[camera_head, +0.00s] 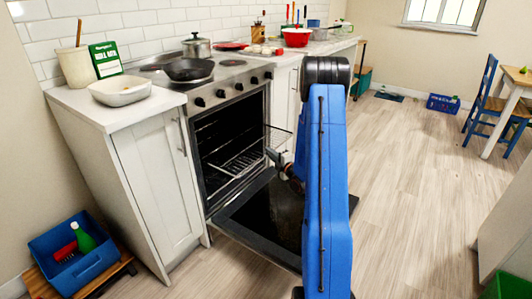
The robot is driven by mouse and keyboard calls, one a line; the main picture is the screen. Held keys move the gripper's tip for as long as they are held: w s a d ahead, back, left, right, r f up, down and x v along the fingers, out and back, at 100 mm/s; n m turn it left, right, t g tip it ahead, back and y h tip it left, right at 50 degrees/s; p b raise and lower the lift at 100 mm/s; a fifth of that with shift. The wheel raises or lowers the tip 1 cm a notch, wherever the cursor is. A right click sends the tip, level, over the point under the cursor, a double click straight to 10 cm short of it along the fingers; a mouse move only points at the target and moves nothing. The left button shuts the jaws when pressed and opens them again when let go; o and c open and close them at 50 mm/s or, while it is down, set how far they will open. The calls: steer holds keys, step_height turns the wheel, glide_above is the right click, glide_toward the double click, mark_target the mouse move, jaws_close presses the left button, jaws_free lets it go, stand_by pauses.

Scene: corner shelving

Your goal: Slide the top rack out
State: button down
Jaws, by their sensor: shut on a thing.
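The oven (228,130) stands open, with its dark door (255,215) folded down in front. A wire rack (240,163) sits in the oven, and its front part sticks out past the opening over the door. My gripper (273,156) is at the front edge of this rack, shut on it. My blue arm hides part of the door, and the fingertips are small and partly dark. The oven's inside is too dark to tell other racks clearly.
A frying pan (189,69) and a pot (197,46) stand on the stove top. A white cabinet (160,185) is left of the oven. The wooden floor (415,170) to the right is mostly clear.

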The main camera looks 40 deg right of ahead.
steer(key=c, duration=1.8)
jaws_free()
steer(key=shift+c, duration=0.2)
steer(key=s, duration=1.7)
steer(key=shift+s+a, duration=0.2)
steer(key=shift+a, duration=0.15)
